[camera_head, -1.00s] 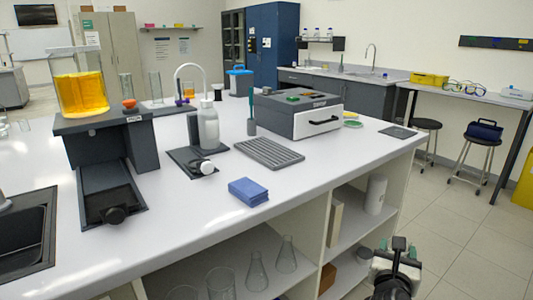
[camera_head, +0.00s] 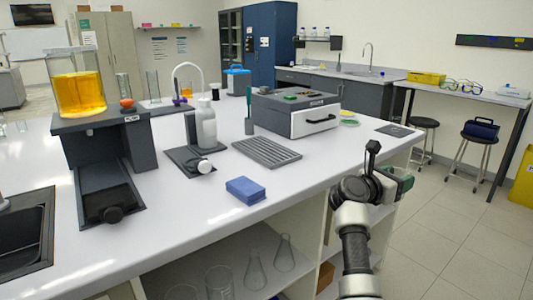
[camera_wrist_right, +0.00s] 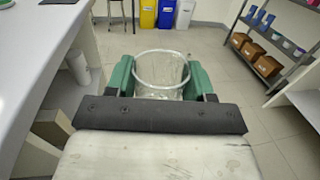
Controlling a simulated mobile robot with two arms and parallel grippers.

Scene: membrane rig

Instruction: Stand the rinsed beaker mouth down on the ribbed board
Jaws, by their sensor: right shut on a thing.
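The ribbed board (camera_head: 267,152) lies flat and bare on the white bench, a dark grey grooved mat in front of the grey box. My right gripper (camera_head: 402,180) is beyond the bench's right front edge, to the right of the board. In the right wrist view its green jaws (camera_wrist_right: 160,78) are shut on a clear, empty-looking glass beaker (camera_wrist_right: 160,88), one jaw on each side. The beaker's round rim shows at the top, its mouth facing up. In the head view I cannot make out the beaker. My left gripper is not in view.
A blue pad (camera_head: 246,190) lies near the bench's front edge. A white bottle (camera_head: 205,127) on a dark base stands left of the board, and a grey box with a drawer (camera_head: 297,112) stands behind it. A beaker of orange liquid (camera_head: 78,94) sits on a stand at left.

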